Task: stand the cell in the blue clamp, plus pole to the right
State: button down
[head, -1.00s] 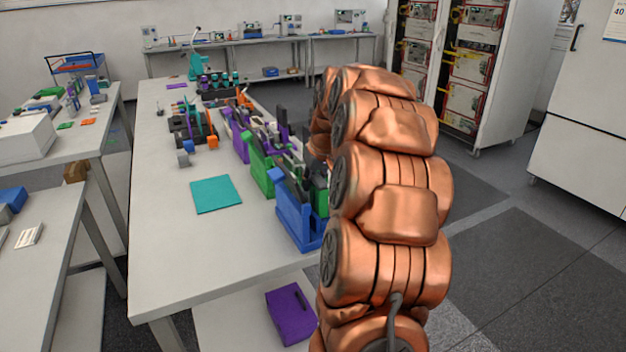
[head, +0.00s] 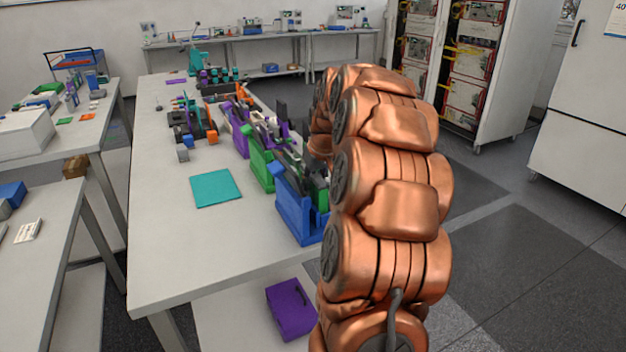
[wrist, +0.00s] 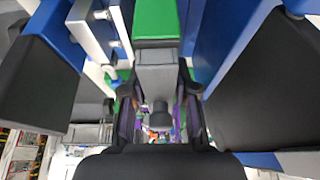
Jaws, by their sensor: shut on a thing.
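The blue clamp (head: 298,218) stands at the right edge of the near table, partly behind my arm in the head view. In the wrist view its blue walls (wrist: 210,40) with large dark pads rise on both sides. My gripper (wrist: 158,105) is between them, its dark fingers shut on a grey block with a green top, which seems to be the cell (wrist: 157,70). The cell is between the pads; I cannot tell whether it touches them or the clamp floor. Its pole marks are not readable. My arm hides most of the gripper in the head view.
A green clamp (head: 262,168) and a purple clamp (head: 238,138) stand in a row behind the blue one. A teal mat (head: 215,188) lies to the left on clear tabletop. A purple box (head: 290,308) is on the lower shelf.

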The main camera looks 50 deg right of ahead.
jog(key=shift+f, duration=0.45)
jog(key=shift+f+b, duration=0.35)
jog(key=shift+b, duration=0.2)
dwell(0.4)
jog(key=c, duration=0.8)
grip_release()
jog(key=v, duration=1.2)
